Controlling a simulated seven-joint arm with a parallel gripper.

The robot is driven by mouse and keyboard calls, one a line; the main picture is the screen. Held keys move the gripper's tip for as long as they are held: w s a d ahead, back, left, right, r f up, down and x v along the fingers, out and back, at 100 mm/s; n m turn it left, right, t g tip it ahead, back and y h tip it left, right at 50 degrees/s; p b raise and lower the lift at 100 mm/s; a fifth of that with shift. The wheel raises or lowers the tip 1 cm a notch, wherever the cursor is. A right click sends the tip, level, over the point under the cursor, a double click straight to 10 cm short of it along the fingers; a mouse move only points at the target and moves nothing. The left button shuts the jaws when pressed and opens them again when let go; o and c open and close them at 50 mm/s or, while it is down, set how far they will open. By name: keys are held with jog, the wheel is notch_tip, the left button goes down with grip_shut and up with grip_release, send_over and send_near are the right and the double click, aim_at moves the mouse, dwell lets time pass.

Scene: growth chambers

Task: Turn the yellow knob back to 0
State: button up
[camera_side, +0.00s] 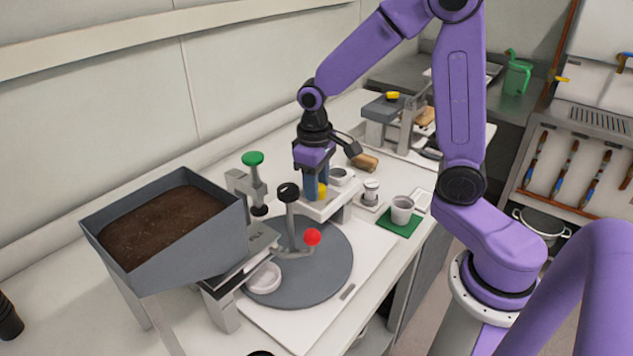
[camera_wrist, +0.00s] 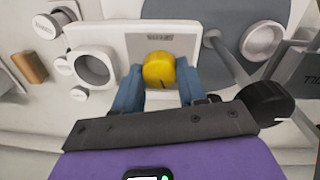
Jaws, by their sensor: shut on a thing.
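The yellow knob (camera_wrist: 159,70) sits on a white panel (camera_wrist: 187,37) in the wrist view, with a dark pointer mark on its lower part. Small lettering is on the panel above it, too small to read for sure. My gripper (camera_wrist: 159,84) has its two blue fingers on either side of the knob, shut on it. In the side view my gripper (camera_side: 315,192) reaches down to the white device, and a bit of the yellow knob (camera_side: 322,190) shows beside a finger. The rest of the knob is hidden there.
A soil hopper (camera_side: 165,225) stands at the left. A grey round plate (camera_side: 325,275) with a red ball-ended lever (camera_side: 312,237) and a black-topped post (camera_side: 289,192) lies close to my gripper. A green-topped press (camera_side: 253,158) stands behind. A grey cup (camera_side: 402,210) sits on a green mat.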

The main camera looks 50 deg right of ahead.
aim_at(321, 190)
jog(key=n, duration=0.7)
jog(key=shift+t, duration=0.3)
jog(key=n, duration=0.6)
jog(key=shift+n+y, duration=0.3)
jog(key=shift+n, duration=0.2)
jog(key=o, duration=1.1)
jog(key=shift+c, duration=0.2)
notch_tip(321, 190, up, 18)
jog(key=s, duration=0.1)
jog(key=shift+f, duration=0.25)
jog(key=shift+s+a, duration=0.1)
jog(key=s+a+f+m, duration=0.1)
jog(key=s+a+f, duration=0.1)
jog(key=s+f, duration=0.4)
jog(key=s+a+f+m, duration=0.2)
jog(key=s+f, duration=0.5)
jog(key=s, duration=0.8)
jog(key=shift+f, duration=0.25)
